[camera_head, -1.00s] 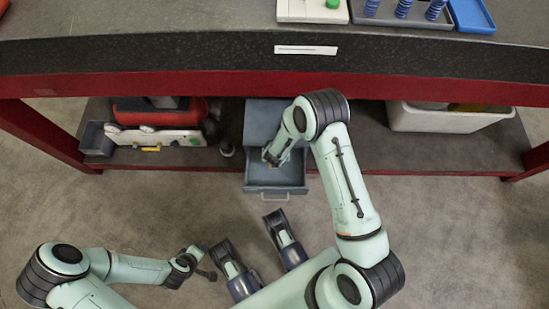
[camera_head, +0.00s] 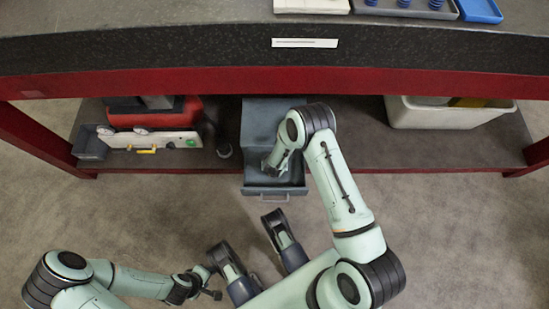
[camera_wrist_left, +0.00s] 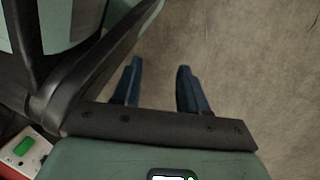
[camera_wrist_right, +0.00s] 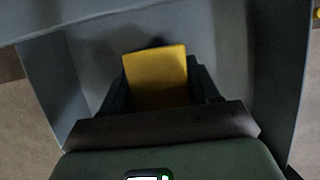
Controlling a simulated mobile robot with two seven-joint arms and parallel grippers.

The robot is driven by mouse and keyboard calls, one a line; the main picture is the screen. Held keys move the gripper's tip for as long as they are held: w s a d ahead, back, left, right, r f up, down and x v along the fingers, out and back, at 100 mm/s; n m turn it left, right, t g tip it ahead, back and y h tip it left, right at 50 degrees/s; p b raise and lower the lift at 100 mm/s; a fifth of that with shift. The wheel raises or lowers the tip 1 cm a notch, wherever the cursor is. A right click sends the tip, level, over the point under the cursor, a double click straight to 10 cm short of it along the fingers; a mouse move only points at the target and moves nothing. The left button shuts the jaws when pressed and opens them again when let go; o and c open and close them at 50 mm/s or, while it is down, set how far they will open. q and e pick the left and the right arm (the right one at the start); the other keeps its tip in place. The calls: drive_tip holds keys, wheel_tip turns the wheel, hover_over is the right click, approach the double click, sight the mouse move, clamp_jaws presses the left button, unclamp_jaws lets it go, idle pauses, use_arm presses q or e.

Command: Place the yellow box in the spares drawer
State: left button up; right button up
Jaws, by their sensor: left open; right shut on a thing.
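The yellow box (camera_wrist_right: 156,78) shows in the right wrist view, between the fingers of my right gripper (camera_wrist_right: 160,80), which is shut on it. Grey walls of the open drawer (camera_wrist_right: 280,70) surround the gripper and box. Whether the box touches the drawer floor I cannot tell. In the head view, the drawer (camera_head: 290,191) sticks out from a grey cabinet under the bench, and my right gripper (camera_head: 268,168) reaches into it; the box is hidden there. No label on the drawer is readable. My left gripper (camera_wrist_left: 160,82) is open and empty above the floor.
The bench's dark edge (camera_head: 180,55) and red beam (camera_head: 200,86) overhang the drawer. On the lower shelf, a red and white machine (camera_head: 150,138) and small grey bin (camera_head: 90,145) stand left, a white bin (camera_head: 450,116) right. The floor in front is clear.

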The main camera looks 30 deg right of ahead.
drive_tip(key=o, duration=1.2)
use_arm(q)
drive_tip(key=shift+s+f, duration=0.1)
drive_tip(key=w+d+r+t+p, duration=0.1)
drive_tip(key=w+r+t+p, duration=0.1)
drive_tip(key=w+r+p, duration=0.2)
drive_tip(key=w+r, duration=0.2)
drive_tip(key=w, duration=0.1)
drive_tip(key=shift+w+r+t, duration=0.25)
drive_tip(key=shift+w+t, duration=0.15)
use_arm(e)
drive_tip(key=v, duration=1.2)
drive_tip(key=shift+w, duration=0.1)
